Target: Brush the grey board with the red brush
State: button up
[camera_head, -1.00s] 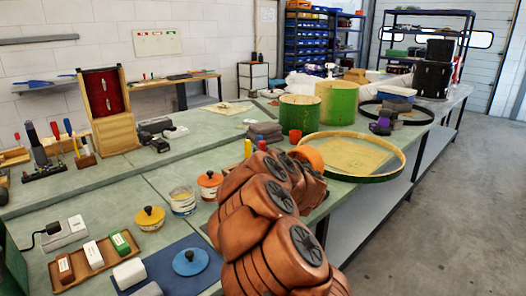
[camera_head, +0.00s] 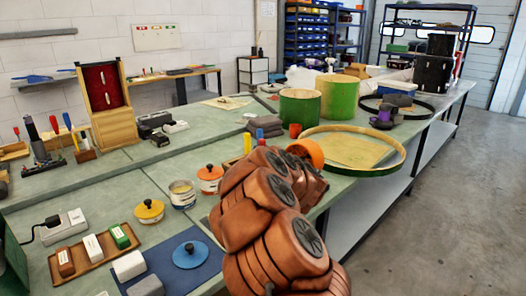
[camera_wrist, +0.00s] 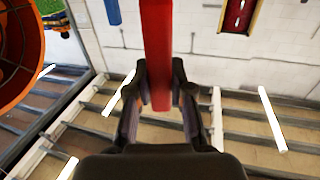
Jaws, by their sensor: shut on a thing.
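In the wrist view my gripper (camera_wrist: 160,88) is shut on a long red bar-like piece (camera_wrist: 158,40), which looks like part of the red brush. It runs upward out of the picture, so any bristles are out of sight. In the head view my copper-coloured arm hides the gripper and the red piece. I cannot tell for sure which thing is the grey board. A grey block (camera_head: 149,286) lies at the front of the blue mat (camera_head: 208,274), and a flat grey stack (camera_head: 264,126) lies mid-bench.
A wooden hoop (camera_head: 392,168) and green drums (camera_head: 340,98) stand beyond my arm. The floor (camera_head: 450,230) at right is clear.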

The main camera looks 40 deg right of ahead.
jog(key=shift+f, duration=1.05)
dwell(1.9)
jog(key=shift+s, duration=0.1)
jog(key=shift+s+p, duration=0.8)
jog(key=shift+s, duration=0.8)
jog(key=shift+s+p, duration=0.75)
jog(key=shift+s, duration=0.75)
